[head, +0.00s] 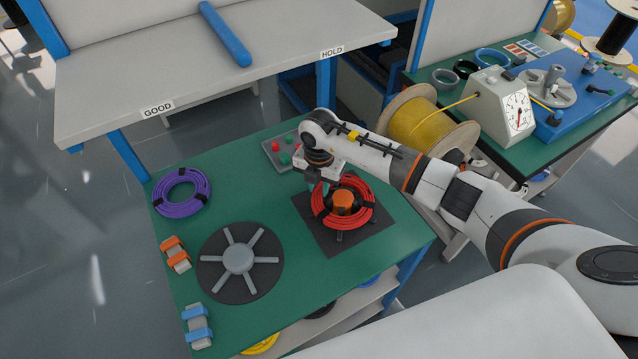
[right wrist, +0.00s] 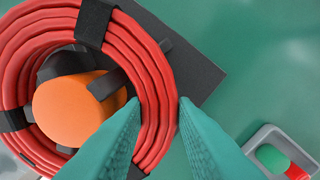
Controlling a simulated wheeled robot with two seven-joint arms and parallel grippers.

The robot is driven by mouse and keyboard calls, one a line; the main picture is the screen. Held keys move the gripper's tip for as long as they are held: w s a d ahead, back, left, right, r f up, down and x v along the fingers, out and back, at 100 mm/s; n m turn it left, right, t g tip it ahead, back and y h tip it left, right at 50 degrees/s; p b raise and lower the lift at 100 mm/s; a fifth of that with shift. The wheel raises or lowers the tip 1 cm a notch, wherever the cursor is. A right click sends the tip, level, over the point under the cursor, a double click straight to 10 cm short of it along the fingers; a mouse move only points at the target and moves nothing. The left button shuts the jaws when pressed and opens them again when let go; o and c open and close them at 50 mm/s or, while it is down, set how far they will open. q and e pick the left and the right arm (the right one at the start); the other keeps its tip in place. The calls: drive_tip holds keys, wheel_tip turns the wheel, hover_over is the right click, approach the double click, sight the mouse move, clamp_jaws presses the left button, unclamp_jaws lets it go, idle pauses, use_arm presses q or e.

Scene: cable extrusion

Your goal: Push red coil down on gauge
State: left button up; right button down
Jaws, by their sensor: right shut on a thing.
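The red coil (head: 362,187) sits around the gauge's orange-topped hub (head: 343,203), over a dark square base (head: 380,224). Black straps bind the coil. In the right wrist view the red coil (right wrist: 151,75) encircles the orange hub (right wrist: 75,108). My right gripper (head: 318,186) is at the coil's far left side. Its teal fingers in the wrist view (right wrist: 158,102) straddle the coil's band and are shut on it. I cannot tell how far down the coil sits. My left gripper is not in view.
A purple coil (head: 162,198) lies at the table's left. A dark disc with grey spokes (head: 240,258) is at the front. A small grey tray (head: 270,159) with red and green pieces stands behind the gripper. Orange and blue clamps line the left edge.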

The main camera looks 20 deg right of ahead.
drive_tip(key=shift+f, duration=0.4)
drive_tip(key=shift+f+b, duration=0.55)
drive_tip(key=shift+b, duration=0.05)
idle(0.3)
drive_tip(key=shift+s+f, duration=0.1)
idle(0.8)
drive_tip(key=c, duration=1.1)
unclamp_jaws()
